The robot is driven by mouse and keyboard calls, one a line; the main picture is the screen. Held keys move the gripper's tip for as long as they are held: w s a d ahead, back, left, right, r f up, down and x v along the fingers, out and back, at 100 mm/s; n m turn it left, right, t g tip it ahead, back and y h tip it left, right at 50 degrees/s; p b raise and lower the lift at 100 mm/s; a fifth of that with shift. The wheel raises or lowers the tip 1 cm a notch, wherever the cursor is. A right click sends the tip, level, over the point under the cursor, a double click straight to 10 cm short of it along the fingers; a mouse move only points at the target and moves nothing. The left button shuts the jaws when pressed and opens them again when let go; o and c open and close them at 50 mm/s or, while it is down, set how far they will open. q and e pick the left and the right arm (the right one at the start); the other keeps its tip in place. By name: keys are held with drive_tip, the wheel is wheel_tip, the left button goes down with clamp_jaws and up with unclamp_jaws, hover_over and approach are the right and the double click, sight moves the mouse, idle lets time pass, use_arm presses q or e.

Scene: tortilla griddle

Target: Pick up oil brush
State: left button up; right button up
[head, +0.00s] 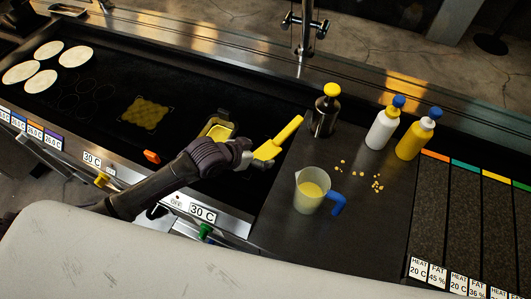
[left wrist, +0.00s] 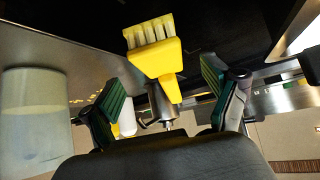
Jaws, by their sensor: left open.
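The yellow oil brush (head: 284,135) lies at a slant near the griddle's right end, its long end towards the upper right. In the left wrist view the brush (left wrist: 155,58) shows pale bristles at the top and a narrow yellow end pointing down between the fingers. My left gripper (head: 258,161) is open just in front of the brush. In the left wrist view its two green-padded fingers (left wrist: 163,100) stand apart on either side, with no clear contact. My right gripper is not in view.
A dark container with yellow contents (head: 219,131) sits just left of the brush. A jug with a blue handle (head: 311,193) stands to the right, near a dark yellow-topped bottle (head: 325,115) and white (head: 382,130) and yellow (head: 412,142) bottles. Tortillas (head: 47,50) lie far left.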

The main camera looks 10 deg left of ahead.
sight(264, 154)
use_arm(q)
drive_tip(key=p+x, duration=0.1)
drive_tip(key=x, duration=0.2)
drive_tip(key=shift+w+f, duration=0.1)
drive_tip(key=shift+f, duration=0.15)
drive_tip(key=shift+w+d+f, duration=0.2)
drive_tip(key=shift+w+f, duration=0.1)
drive_tip(key=shift+f, duration=0.15)
drive_tip(key=shift+s+a, duration=0.1)
drive_tip(key=c, duration=1.4)
drive_tip(key=shift+r, duration=0.45)
wheel_tip(264, 154, up, 8)
drive_tip(key=shift+f+b, duration=0.15)
drive_tip(key=shift+b, duration=0.65)
drive_tip(key=shift+r+b, duration=0.3)
drive_tip(key=shift+b, duration=0.05)
drive_tip(key=shift+r+b, duration=0.25)
drive_tip(key=shift+b, duration=0.95)
drive_tip(key=shift+f, duration=0.2)
wheel_tip(264, 154, down, 4)
drive_tip(key=shift+f+p, duration=0.1)
drive_tip(key=shift+p, duration=0.4)
drive_tip(key=shift+f, duration=2.4)
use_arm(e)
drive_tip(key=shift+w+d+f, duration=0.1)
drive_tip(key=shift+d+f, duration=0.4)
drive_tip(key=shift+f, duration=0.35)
